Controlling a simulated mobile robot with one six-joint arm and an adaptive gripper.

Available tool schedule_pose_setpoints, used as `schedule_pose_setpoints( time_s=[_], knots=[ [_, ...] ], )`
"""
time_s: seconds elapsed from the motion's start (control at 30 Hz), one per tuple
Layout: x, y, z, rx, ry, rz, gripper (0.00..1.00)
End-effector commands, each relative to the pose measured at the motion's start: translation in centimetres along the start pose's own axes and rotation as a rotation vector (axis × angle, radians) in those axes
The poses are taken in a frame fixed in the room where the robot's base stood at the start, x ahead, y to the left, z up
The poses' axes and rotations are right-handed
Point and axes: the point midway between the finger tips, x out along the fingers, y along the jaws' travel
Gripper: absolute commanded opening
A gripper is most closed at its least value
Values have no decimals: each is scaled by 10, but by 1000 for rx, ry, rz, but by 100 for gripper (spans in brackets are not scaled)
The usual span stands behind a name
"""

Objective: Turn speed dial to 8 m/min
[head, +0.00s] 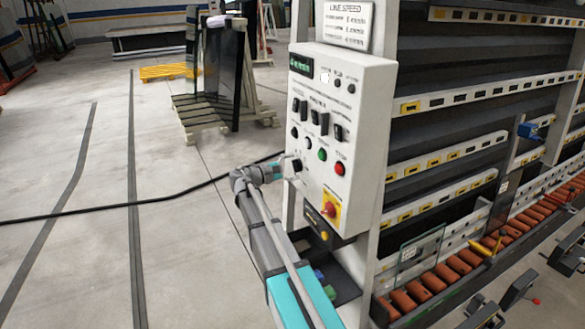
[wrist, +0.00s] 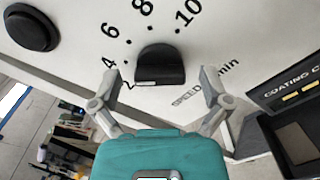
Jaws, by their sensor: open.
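The speed dial (wrist: 160,66) is a black knob on the white control panel, large in the wrist view. The numbers 4, 6, 8 and 10 curve above it, with a partly hidden 2 at its lower left. A pale mark shows on the knob's lower left edge; its exact setting is unclear. My gripper (wrist: 159,88) is open, with one finger left and one right of the dial, a visible gap on each side. In the head view my gripper (head: 281,170) is at the left edge of the control panel (head: 346,110), beside the dial (head: 297,165).
Other controls are close by: a green button (head: 322,154), a red button (head: 340,169) and a red-yellow switch (head: 330,209). A round black knob (wrist: 32,27) is at the upper left in the wrist view.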

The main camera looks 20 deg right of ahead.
Motion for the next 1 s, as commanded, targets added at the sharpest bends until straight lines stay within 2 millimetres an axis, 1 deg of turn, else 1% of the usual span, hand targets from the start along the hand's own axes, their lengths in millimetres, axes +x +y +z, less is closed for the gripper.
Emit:
schedule_pose_setpoints(
  time_s=[0.23,0.27,0.3,0.47,0.6,0.7,0.73,1.0],
  knots=[
    [1,0,0,0,0,0,97],
    [1,0,0,0,0,0,95],
    [1,0,0,0,0,0,88],
    [1,0,0,0,0,0,58],
    [1,0,0,0,0,0,32],
    [1,0,0,0,-1,-1,15],
    [-4,0,0,0,1,1,15],
    [1,0,0,25,0,-1,15]
  ],
)
